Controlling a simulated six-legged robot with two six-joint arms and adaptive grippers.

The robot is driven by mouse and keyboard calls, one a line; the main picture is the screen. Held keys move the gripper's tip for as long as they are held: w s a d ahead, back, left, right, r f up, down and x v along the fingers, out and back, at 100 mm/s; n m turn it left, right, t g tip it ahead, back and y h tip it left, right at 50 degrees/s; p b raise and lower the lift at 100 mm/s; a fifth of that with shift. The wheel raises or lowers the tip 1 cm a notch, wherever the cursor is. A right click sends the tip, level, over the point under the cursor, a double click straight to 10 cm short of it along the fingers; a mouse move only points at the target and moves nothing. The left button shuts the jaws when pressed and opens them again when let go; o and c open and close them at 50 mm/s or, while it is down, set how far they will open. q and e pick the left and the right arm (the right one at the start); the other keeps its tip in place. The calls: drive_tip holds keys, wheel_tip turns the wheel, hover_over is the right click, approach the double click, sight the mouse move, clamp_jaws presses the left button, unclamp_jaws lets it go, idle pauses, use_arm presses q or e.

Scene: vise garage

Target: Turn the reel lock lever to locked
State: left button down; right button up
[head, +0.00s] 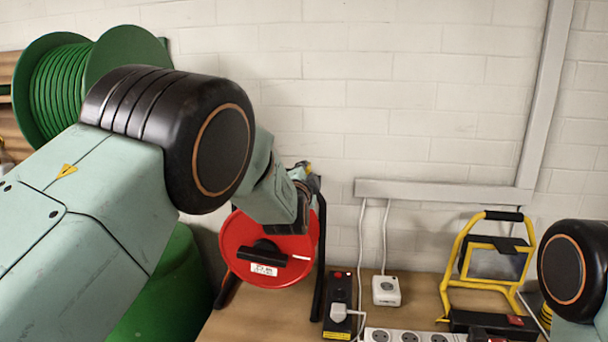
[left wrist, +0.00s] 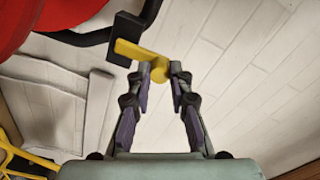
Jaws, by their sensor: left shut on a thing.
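The red cable reel (head: 236,238) stands upright in a black frame on the workbench, with a dark handle and a white label on its face. The yellow lock lever (left wrist: 137,51) shows in the left wrist view beside a black block on the frame. A small bit of yellow shows at the frame's top in the head view. My left gripper (left wrist: 162,70) is shut on the lever's rounded end. In the head view my left wrist hides most of the gripper and the reel's top. My right gripper is out of view; only part of that arm shows at right.
On the wooden bench (head: 232,328) stand a black socket box (head: 338,290), a white socket (head: 386,291), a power strip (head: 410,336) and a yellow work lamp (head: 452,268). A green hose reel (head: 60,90) is at upper left. A brick wall is close behind.

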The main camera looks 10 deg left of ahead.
use_arm(q)
drive_tip(key=shift+d+r, duration=0.1)
drive_tip(key=shift+r, duration=0.05)
drive_tip(key=c, duration=1.2)
unclamp_jaws()
drive_tip(key=shift+d, duration=0.1)
